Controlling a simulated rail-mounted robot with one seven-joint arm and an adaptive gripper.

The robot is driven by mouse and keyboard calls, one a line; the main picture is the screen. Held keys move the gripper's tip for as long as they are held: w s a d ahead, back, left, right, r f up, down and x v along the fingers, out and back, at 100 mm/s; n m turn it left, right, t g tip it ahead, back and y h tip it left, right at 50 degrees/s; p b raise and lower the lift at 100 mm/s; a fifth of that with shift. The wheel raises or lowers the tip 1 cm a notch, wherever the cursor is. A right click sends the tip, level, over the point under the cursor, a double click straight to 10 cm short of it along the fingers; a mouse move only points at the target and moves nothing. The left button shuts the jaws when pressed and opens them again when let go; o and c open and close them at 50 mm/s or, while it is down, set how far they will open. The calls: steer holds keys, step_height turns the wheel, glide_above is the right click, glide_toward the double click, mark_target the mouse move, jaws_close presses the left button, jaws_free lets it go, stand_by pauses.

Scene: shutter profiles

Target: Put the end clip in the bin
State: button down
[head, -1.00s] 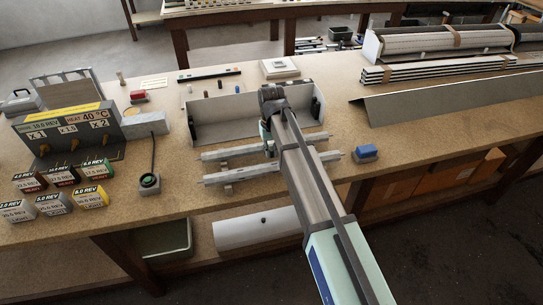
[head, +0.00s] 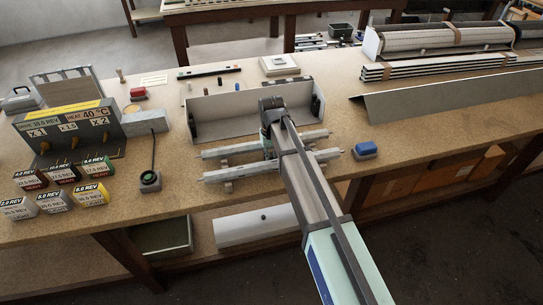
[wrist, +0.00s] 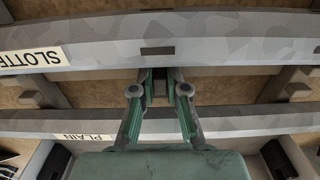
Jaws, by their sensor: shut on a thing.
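My gripper (wrist: 160,80) is shut on a small grey piece (wrist: 160,88), which looks like the end clip; the fingers hide part of it. In the wrist view the fingertips are between two grey profiles, close to the one labelled SLOTTED (wrist: 220,42); whether they touch is unclear. The other profile is labelled PLAIN (wrist: 240,123). In the head view my gripper (head: 268,147) is over the same pair of profiles, and the held piece is hidden. A grey-green bin (head: 166,237) stands below the bench's front edge, to the left.
A pale open trough (head: 215,122) stands just behind the profiles. A blue block (head: 365,151) lies to their right. A black button on a cable (head: 150,181) and several labelled blocks (head: 92,195) are left.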

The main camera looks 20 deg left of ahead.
steer(key=c, duration=1.2)
jaws_free()
steer(key=shift+r+p, duration=0.3)
steer(key=shift+r, duration=0.3)
step_height(320, 180, up, 11)
steer(key=b, duration=0.3)
steer(key=shift+o, duration=0.6)
steer(key=shift+r, duration=0.5)
